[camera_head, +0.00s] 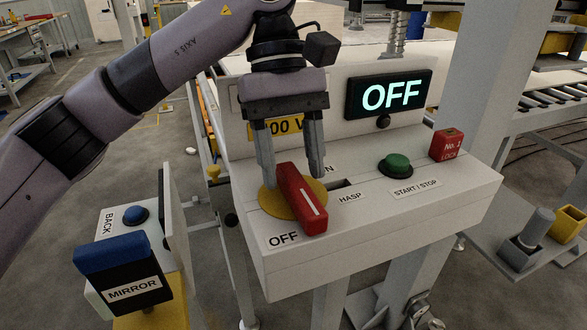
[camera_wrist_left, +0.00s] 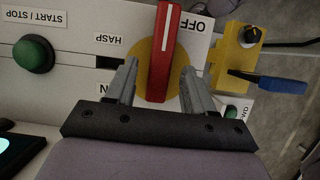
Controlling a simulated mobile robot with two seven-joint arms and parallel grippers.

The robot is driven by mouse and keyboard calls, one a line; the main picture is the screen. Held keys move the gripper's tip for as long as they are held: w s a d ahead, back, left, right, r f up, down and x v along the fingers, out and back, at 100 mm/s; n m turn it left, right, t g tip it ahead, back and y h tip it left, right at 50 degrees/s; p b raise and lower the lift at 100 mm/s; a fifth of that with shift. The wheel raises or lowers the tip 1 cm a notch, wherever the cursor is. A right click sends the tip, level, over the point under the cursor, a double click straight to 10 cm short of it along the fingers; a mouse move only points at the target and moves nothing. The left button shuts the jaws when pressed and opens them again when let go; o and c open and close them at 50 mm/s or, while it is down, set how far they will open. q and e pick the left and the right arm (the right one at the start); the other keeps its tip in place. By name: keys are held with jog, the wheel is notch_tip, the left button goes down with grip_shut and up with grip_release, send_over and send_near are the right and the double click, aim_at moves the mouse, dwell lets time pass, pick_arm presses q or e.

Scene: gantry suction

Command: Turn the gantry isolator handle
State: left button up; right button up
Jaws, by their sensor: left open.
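The red isolator handle (camera_head: 302,198) sits on a yellow disc (camera_head: 272,204) on the sloped top of the white control box. Its white line points toward the OFF label (camera_head: 283,240). My left gripper (camera_head: 292,182) is open at the handle, one finger on each side of it. In the left wrist view the handle (camera_wrist_left: 163,52) stands between the fingers of the gripper (camera_wrist_left: 163,75), with a gap on both sides. The ON label is partly hidden by a finger. My right gripper is not in view.
The display (camera_head: 388,95) reads OFF. A HASP slot (camera_head: 343,185), a green START / STOP button (camera_head: 396,163) and a red lock (camera_head: 446,145) lie right of the handle. A pendant with a blue MIRROR part (camera_head: 124,262) and BACK button stands at lower left.

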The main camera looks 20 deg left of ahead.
pick_arm(q)
jog(key=p+v, duration=0.1)
jog(key=v, duration=0.4)
jog(key=shift+r, duration=0.2)
